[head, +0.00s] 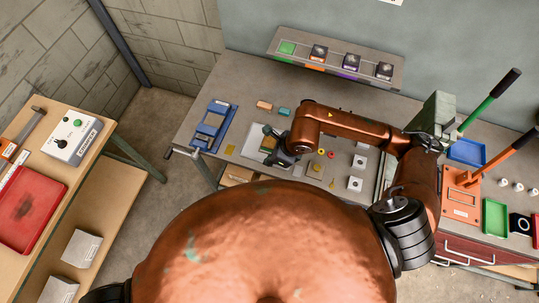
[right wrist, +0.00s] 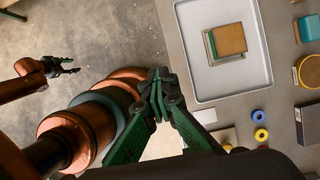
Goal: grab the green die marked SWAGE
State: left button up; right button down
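A flat green square (head: 287,47) lies at the left end of the raised rack at the back; I cannot read any marking on it. A square block, tan on top with a grey-green edge (right wrist: 228,40), lies in a pale tray (right wrist: 197,88); no SWAGE lettering is legible there either. My right gripper (head: 280,152) is over the bench by the tray and partly covers it. In the right wrist view its fingertips (right wrist: 160,73) meet with nothing between them, beside the tray's left edge. My left gripper (right wrist: 66,66) is empty, over the floor, with its fingers apart.
Dark-topped blocks (head: 319,53) stand along the rack. A blue fixture (head: 213,127) is left of the tray; small rings (head: 321,153) and pale blocks lie right. Levers (head: 490,102) rise at right. A side table (head: 93,170) holds a red tray (head: 28,208).

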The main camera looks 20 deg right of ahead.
jog(key=shift+s+a+r, duration=0.1)
jog(key=shift+s+r, duration=0.05)
jog(key=shift+s, duration=0.05)
jog(key=c, duration=0.6)
grip_release()
dwell(0.5)
jog(key=shift+o, duration=0.2)
